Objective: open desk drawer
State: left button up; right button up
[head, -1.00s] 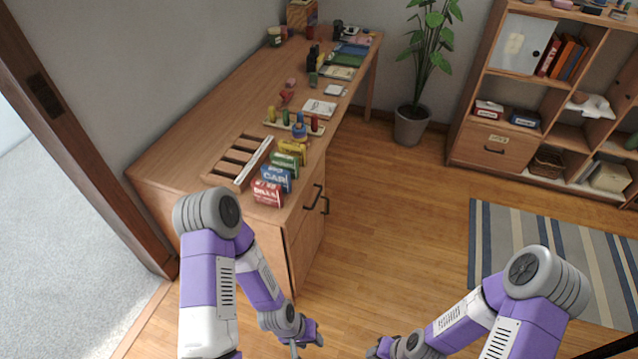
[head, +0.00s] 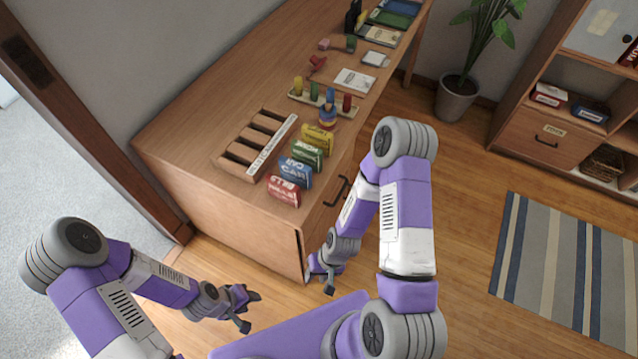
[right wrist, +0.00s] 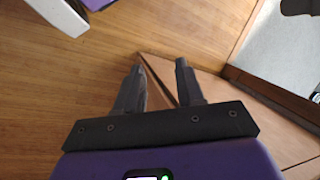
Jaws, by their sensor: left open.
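The wooden desk (head: 215,210) stands at the left in the head view. A dark handle (head: 342,191) shows on its front near the top, below the desktop edge. The front looks shut. My right arm hides part of it. My right gripper (head: 321,284) is low beside the desk's near front corner, below the handle and apart from it. In the right wrist view its fingers (right wrist: 160,70) are spread and empty, with the desk's wood panel behind them. My left gripper (head: 250,312) is open and empty, lower and to the left, in front of the desk's near end.
Coloured boxes (head: 296,172), a wooden tray (head: 230,163) and toys lie on the desktop. A potted plant (head: 455,100) stands beyond the desk. A shelf unit (head: 545,125) is at the right. A striped rug (head: 550,270) lies on otherwise clear floor.

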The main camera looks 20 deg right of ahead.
jog(key=w+d+f+m+t+y+b, duration=0.1)
jog(key=w+d+f+m+y+b, duration=0.3)
jog(key=w+d, duration=0.35)
jog(key=w+d+r+m+t+y+b, duration=0.1)
jog(key=w+d+r+t, duration=0.3)
jog(key=d, duration=0.4)
jog(key=w+d+r+m+t+y+b, duration=0.1)
jog(key=w+d+r+m+t, duration=0.1)
jog(key=w+d+t, duration=0.45)
jog(key=shift+t, duration=0.25)
jog(key=b+x, duration=0.2)
jog(key=x, duration=0.3)
jog(key=shift+w+d, duration=0.1)
jog(key=shift+d, duration=0.1)
grip_shut()
